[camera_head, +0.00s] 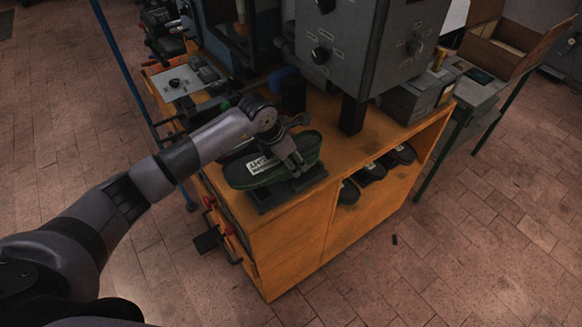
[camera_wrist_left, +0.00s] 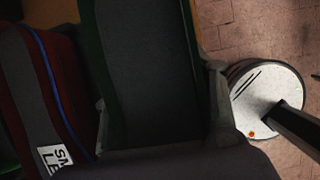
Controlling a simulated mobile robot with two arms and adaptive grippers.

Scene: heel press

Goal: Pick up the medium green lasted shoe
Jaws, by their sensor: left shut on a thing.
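The green lasted shoe (camera_head: 240,176) with a white label is at the front left corner of the orange cabinet top, over a dark tray (camera_head: 268,204). My left gripper (camera_head: 292,166) comes down from above and is shut on it near its right end. In the left wrist view the dark, green-edged shoe (camera_wrist_left: 150,60) lies between the two fingers of the gripper (camera_wrist_left: 160,108). Whether the shoe touches the tray is unclear. My right gripper is not in view.
A dark red shoe with a blue line and white label (camera_wrist_left: 40,90) lies beside it in the wrist view. A grey machine (camera_head: 335,45) stands close behind on the cabinet (camera_head: 290,235). Several dark shoes (camera_head: 371,172) sit in the cabinet's open side. The floor at right is mostly clear.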

